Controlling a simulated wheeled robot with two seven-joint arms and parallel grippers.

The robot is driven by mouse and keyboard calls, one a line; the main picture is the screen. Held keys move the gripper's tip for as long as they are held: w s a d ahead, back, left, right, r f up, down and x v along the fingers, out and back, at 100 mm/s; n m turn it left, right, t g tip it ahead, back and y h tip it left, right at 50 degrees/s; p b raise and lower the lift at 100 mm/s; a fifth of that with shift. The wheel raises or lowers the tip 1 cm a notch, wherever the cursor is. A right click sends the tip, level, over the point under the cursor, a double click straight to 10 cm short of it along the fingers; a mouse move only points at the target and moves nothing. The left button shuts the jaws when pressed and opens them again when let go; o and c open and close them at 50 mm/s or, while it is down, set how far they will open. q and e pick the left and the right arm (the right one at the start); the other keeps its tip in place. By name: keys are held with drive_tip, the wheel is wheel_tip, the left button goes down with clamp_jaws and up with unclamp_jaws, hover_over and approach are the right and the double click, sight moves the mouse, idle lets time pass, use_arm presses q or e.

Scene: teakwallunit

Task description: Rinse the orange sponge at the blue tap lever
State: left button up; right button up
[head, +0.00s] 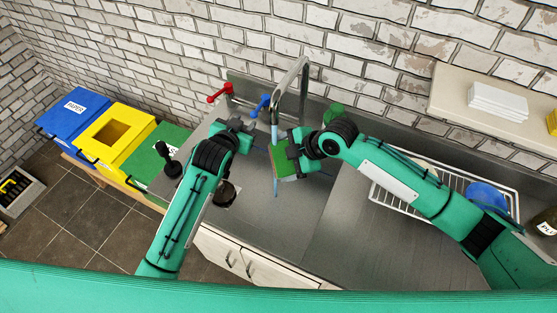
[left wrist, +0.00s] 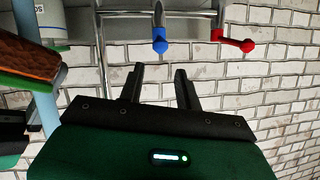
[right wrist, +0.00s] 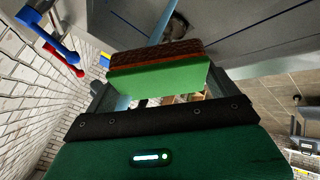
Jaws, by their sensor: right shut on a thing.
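The sponge (right wrist: 160,60) has a brown-orange layer and a green layer. My right gripper (right wrist: 155,95) is shut on it, and in the head view the sponge (head: 284,164) is under the tap spout (head: 303,70). A light blue stream of water (head: 275,133) runs down at the sponge; it also shows in the left wrist view (left wrist: 46,105). The blue tap lever (head: 261,105) is left of the spout. My left gripper (left wrist: 158,75) is open and empty, with the lever (left wrist: 159,40) just beyond its fingertips and apart from them.
A red lever (head: 221,93) is left of the blue one. A wire rack (head: 385,200) with a blue item (head: 486,196) stands on the counter at right. Blue, yellow (head: 118,135) and green bins stand at left. A shelf (head: 460,115) juts from the brick wall.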

use_arm(q)
drive_tip(key=shift+c, duration=0.4)
drive_tip(key=c, duration=0.3)
drive_tip(key=shift+s+f, duration=0.15)
drive_tip(key=shift+f, duration=0.1)
clamp_jaws()
drive_tip(key=s+d+f+m+t+y, duration=0.25)
drive_tip(key=s+f+m+t, duration=0.3)
drive_tip(key=s+m, duration=0.85)
drive_tip(key=m, duration=0.2)
approach(260, 108)
drive_tip(key=shift+h, duration=0.35)
drive_tip(key=w, duration=0.2)
drive_tip(key=w+d, duration=0.1)
drive_tip(key=w, duration=0.2)
drive_tip(key=shift+w+d, duration=0.1)
drive_tip(key=shift+w, duration=0.15)
